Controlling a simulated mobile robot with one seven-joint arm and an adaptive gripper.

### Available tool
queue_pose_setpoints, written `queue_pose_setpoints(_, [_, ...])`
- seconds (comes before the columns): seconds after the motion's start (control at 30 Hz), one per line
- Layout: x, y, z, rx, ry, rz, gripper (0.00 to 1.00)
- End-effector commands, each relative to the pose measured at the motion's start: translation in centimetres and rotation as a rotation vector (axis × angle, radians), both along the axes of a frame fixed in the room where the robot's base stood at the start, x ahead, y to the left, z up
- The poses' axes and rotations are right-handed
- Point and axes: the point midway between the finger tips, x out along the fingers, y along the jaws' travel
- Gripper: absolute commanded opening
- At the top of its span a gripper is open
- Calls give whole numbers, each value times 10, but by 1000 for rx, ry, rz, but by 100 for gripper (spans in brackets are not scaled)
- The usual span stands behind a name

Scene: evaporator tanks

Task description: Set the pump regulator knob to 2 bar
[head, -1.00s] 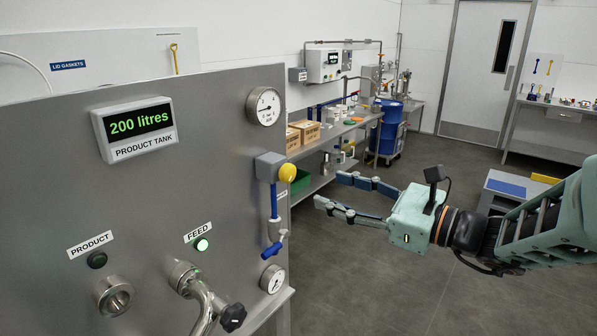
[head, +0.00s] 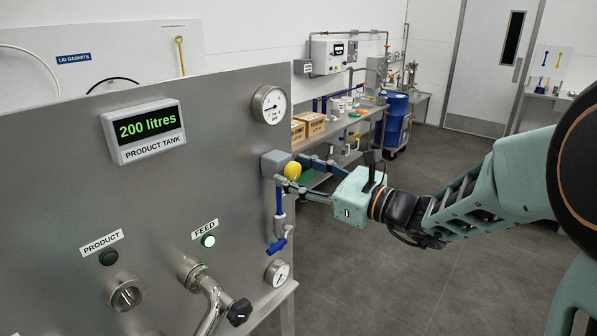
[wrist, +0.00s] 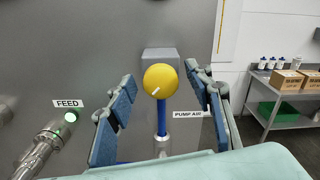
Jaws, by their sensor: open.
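The yellow round pump regulator knob (head: 293,170) sits on a grey block (head: 272,163) at the right edge of the steel panel. In the wrist view the knob (wrist: 160,81) faces me, and its white mark slants from its middle to the lower left. My gripper (head: 292,172) is open, with one finger on each side of the knob. The wrist view shows gaps between the fingers and the knob. A "PUMP AIR" label (wrist: 187,114) is below right of it. The upper dial gauge (head: 270,104) is on the panel above the knob; its reading is too small to tell.
A blue-handled valve (head: 277,245) and a lower gauge (head: 277,273) are below the knob. The feed pipe (head: 208,290) sticks out at lower left. The display (head: 146,129) reads 200 litres. A bench with boxes (head: 313,124) stands behind. The floor at right is clear.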

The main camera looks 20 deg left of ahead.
Motion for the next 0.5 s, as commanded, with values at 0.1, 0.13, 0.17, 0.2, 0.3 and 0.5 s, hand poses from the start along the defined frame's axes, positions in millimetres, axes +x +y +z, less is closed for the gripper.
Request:
queue_pose_setpoints(0.1, [0,0,0,0,0,0,47])
queue_pose_setpoints(0.13, [0,0,0,0,0,0,44])
queue_pose_setpoints(0.17, [0,0,0,0,0,0,41])
queue_pose_setpoints(0.2, [0,0,0,0,0,0,36])
queue_pose_setpoints(0.3, [0,-1,0,0,0,0,25])
queue_pose_setpoints(0.5, [0,-1,0,0,1,0,6])
